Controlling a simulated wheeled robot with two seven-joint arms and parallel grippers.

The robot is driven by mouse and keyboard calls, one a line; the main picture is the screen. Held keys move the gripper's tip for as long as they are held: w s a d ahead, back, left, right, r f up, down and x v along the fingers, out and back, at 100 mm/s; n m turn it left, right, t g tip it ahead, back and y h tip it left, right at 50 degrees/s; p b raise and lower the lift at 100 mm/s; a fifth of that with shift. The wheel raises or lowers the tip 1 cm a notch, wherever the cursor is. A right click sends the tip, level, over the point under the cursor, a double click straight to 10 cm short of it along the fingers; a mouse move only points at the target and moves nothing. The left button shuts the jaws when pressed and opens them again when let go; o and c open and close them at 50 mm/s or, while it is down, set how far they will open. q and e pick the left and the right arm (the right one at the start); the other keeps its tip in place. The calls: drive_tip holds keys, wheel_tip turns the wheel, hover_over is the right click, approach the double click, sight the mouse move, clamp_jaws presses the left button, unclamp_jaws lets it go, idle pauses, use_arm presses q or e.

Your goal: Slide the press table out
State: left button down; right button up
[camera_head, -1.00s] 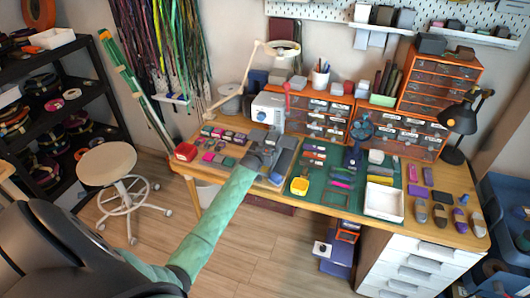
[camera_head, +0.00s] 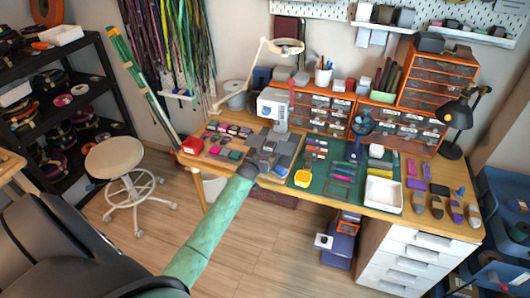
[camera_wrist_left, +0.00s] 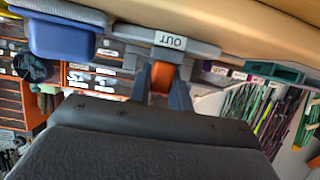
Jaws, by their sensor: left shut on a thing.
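The white press (camera_head: 273,107) stands at the back of the wooden bench. Its grey press table (camera_head: 280,143) lies in front of it, reaching toward the bench's front edge. My left gripper (camera_head: 257,166) is at the near end of the press table, by the front edge. In the left wrist view, the fingers of my left gripper (camera_wrist_left: 161,84) are shut on an orange handle (camera_wrist_left: 161,76), just below a grey bar with an "OUT" label (camera_wrist_left: 170,40). The fingers cover part of the handle. My right gripper is not in view.
A white tray (camera_head: 383,194) is farther right. A round stool (camera_head: 114,155) stands left. The floor before the bench is clear.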

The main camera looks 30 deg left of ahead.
use_arm(q)
drive_tip(key=s, duration=0.1)
drive_tip(key=s+p, duration=0.1)
drive_tip(key=shift+s+d, duration=0.45)
drive_tip(key=shift+s, duration=0.4)
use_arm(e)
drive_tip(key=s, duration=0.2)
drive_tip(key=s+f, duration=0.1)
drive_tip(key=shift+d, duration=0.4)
use_arm(q)
drive_tip(key=c, duration=1.3)
unclamp_jaws()
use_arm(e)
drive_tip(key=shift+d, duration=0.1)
